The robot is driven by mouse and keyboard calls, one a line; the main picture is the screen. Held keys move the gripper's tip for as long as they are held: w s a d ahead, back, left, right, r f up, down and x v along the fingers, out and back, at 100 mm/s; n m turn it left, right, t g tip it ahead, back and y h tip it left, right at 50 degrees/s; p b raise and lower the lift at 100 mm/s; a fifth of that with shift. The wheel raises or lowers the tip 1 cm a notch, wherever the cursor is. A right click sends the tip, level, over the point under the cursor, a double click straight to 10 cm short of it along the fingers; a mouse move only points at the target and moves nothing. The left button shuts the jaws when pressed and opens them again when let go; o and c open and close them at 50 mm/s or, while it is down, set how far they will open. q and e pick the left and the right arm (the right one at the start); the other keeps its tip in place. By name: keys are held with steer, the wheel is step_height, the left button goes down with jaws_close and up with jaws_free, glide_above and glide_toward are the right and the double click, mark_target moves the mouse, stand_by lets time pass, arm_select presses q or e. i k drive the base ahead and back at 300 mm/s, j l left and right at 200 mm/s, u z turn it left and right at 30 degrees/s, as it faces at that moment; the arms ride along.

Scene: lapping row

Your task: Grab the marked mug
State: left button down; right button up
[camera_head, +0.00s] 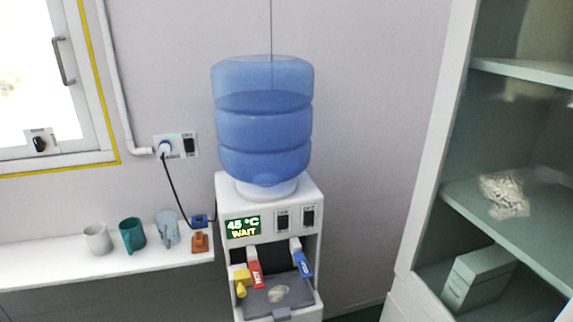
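Three mugs stand in a row on the white ledge at the left. They are a white mug (97,240), a teal mug (132,235) with its handle toward me, and a pale grey-blue mug (167,230). The mugs are small in the picture and I cannot make out a mark on any of them. Neither of my grippers is in view.
A water dispenser (312,222) with a blue bottle (264,125) stands right of the ledge (60,272); its display (243,227) reads 45 °C WAIT. A small orange object (200,243) sits between mugs and dispenser. An open cabinet (432,150) stands at the right.

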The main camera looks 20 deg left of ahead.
mark_target(167, 224)
steer(key=u, duration=1.4)
steer(key=i+j+z, duration=0.1)
steer(key=j, duration=0.2)
steer(key=i+j+z, duration=0.15)
steer(key=j, duration=0.2)
steer(key=i+j+z, duration=0.1)
steer(key=j, duration=0.25)
steer(key=i+j+z, duration=0.15)
steer(key=j, duration=0.25)
steer(key=i+j+z, duration=0.1)
steer(key=j, duration=0.25)
